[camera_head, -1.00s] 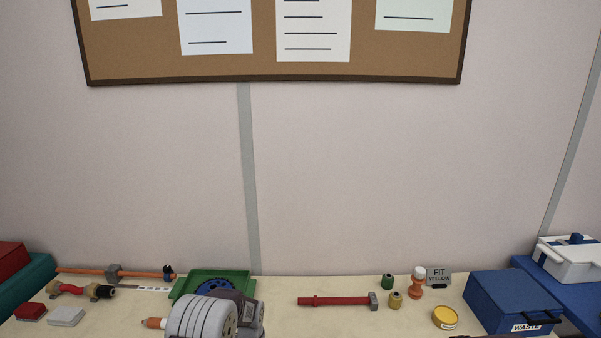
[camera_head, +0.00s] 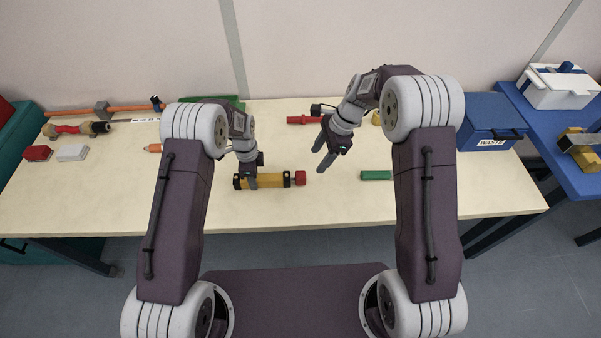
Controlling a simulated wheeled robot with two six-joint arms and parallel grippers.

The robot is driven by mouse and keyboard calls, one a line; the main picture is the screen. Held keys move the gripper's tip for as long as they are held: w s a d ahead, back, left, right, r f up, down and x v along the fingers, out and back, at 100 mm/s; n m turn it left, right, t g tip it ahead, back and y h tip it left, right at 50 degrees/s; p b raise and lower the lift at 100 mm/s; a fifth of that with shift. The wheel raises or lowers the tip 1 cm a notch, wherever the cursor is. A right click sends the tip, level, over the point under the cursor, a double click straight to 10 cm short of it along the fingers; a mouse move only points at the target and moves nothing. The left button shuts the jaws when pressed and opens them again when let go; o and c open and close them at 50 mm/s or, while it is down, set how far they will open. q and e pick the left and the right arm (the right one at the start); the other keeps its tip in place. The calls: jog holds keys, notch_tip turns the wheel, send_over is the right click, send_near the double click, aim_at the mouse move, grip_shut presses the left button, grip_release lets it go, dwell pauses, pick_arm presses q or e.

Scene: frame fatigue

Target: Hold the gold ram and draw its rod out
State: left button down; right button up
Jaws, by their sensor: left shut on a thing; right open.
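The gold ram (camera_head: 270,180) lies sideways on the table near its front edge. It has dark bands, and its red rod end (camera_head: 299,178) points right. My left gripper (camera_head: 250,182) reaches down over the ram's left part and is shut on it; the fingers partly hide the body there. My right gripper (camera_head: 323,160) is open and empty, above and to the right of the red rod end, apart from it.
A green bar (camera_head: 377,175) lies right of the ram. A red rod (camera_head: 303,120) lies behind my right gripper. The blue waste box (camera_head: 490,121) stands at the right. Red (camera_head: 37,153) and pale (camera_head: 72,153) blocks lie left. The table's front strip is clear.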

aim_at(301, 174)
jog(key=shift+m, duration=0.8)
jog(key=x, duration=0.4)
jog(key=w+a+x, duration=0.1)
jog(key=x, duration=0.7)
jog(key=shift+w+a+f, duration=0.15)
jog(key=shift+w+a, duration=0.1)
jog(key=shift+a, duration=0.05)
grip_shut()
jog(key=shift+d, duration=0.1)
